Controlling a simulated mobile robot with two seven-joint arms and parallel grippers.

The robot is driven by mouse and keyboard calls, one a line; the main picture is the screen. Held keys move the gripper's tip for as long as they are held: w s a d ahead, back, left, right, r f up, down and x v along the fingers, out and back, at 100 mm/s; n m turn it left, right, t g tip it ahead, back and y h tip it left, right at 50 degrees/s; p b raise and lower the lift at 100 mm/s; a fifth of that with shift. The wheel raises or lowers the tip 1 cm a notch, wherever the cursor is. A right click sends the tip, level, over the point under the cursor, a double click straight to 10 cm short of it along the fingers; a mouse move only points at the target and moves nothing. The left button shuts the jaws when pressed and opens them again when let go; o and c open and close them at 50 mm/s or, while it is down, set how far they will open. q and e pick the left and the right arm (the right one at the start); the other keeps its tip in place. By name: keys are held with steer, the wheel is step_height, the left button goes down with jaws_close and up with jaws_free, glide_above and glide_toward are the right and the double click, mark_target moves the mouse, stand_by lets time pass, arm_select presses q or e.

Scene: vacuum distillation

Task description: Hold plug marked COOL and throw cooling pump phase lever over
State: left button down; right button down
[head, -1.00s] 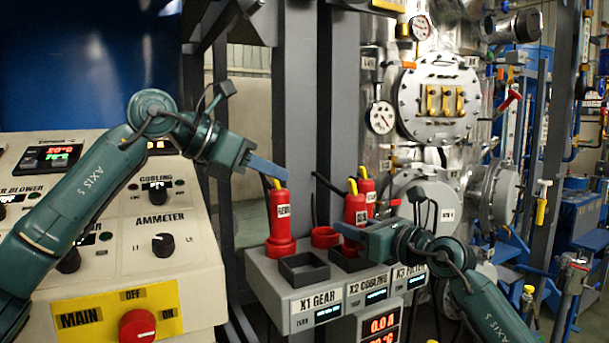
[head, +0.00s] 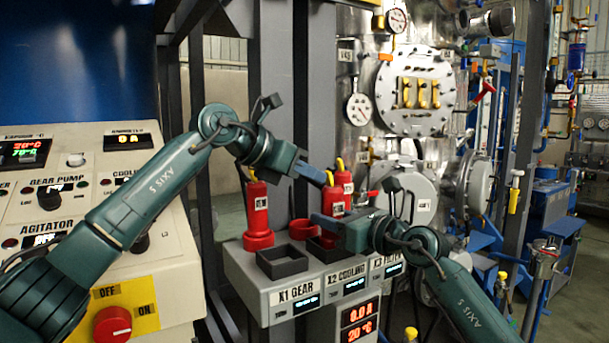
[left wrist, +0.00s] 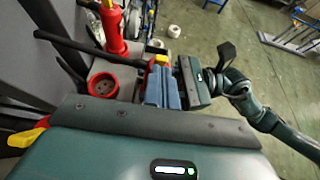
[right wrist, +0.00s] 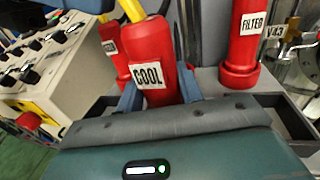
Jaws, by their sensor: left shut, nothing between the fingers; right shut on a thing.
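The red COOL plug (right wrist: 150,72) with a yellow top is between the fingers of my right gripper (right wrist: 160,95), which is shut on it. In the head view this plug (head: 333,202) stands upright at the black square holder (head: 318,250) behind the X2 COOLING label; its lower end is hidden. An empty red round socket (head: 303,229) is left of it. My left gripper (head: 318,177) is shut and empty, close to the plug's yellow top; its closed blue fingers (left wrist: 162,88) show in the left wrist view. I cannot pick out the phase lever.
The red GEAR plug (head: 257,215) stands upright on the left of the grey socket box (head: 255,290). The FILTER plug (right wrist: 243,45) stands to the right. Another black holder (head: 282,262) is empty. A control desk (head: 165,285) is at left, a steel vessel (head: 375,60) behind.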

arm_select(q)
steer(key=shift+w+d+r, duration=0.2)
steer(key=shift+d+r, duration=0.05)
steer(key=shift+r, duration=0.15)
stand_by(0.6)
steer(key=shift+w+d+r, duration=0.1)
steer(key=shift+d+r, duration=0.1)
steer(key=shift+w+d+r, duration=0.45)
steer(key=shift+w+d, duration=0.1)
steer(key=shift+d, duration=0.15)
steer(key=shift+r, duration=0.15)
steer(key=shift+r, duration=0.65)
steer(key=shift+a, duration=0.1)
